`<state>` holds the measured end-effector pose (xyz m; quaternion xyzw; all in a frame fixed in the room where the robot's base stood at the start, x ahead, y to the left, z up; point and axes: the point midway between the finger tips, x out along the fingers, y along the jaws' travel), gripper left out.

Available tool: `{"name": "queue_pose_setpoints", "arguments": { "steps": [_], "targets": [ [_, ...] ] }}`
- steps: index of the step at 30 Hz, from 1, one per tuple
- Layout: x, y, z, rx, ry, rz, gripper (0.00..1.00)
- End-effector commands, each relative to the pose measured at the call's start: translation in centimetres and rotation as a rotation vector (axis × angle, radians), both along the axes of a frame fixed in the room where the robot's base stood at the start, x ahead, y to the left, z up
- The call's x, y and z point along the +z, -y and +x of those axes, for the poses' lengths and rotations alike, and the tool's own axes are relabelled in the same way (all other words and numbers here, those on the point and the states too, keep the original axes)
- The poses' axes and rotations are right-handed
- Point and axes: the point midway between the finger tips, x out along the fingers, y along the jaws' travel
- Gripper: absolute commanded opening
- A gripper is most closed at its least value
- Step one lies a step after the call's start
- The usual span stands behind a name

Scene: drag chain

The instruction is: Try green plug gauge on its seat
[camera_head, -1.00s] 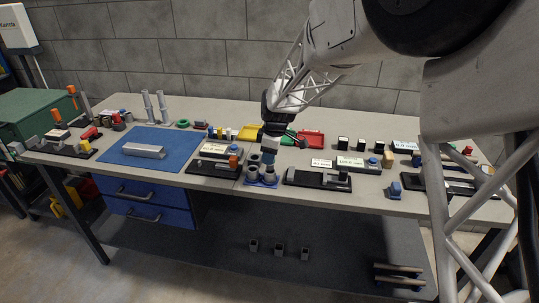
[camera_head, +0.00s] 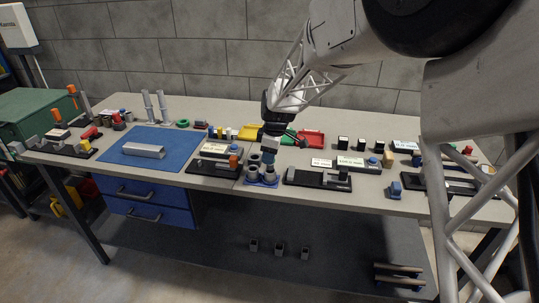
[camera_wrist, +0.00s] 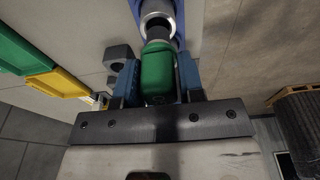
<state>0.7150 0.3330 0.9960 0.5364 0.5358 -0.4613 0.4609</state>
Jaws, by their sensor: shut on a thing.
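The green plug gauge (camera_wrist: 158,75) is held between the blue fingers of my gripper (camera_wrist: 158,82), which is shut on it. Its dark nose points at a grey metal ring of the seat (camera_wrist: 172,10) and overlaps the ring's opening in the wrist view. I cannot tell how deep the nose is in the ring. In the head view my gripper (camera_head: 269,157) points down over the blue base (camera_head: 249,183) with several grey cylinders. The gauge is mostly hidden there by the fingers.
Fixtures on black bases stand close on both sides, one left (camera_head: 207,170) and one right (camera_head: 318,180). A red tray (camera_head: 312,137) and a yellow tray (camera_head: 250,132) lie behind. The blue mat (camera_head: 170,138) with a grey block is further left.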

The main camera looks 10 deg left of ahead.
Motion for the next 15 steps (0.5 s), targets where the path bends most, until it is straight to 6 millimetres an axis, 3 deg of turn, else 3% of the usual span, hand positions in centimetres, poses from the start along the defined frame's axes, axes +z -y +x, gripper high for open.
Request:
{"name": "queue_pose_setpoints", "arguments": {
  "steps": [15],
  "targets": [
    [-0.45, -0.01, 0.01, 0.000, 0.000, 0.000, 0.08]
  ]
}}
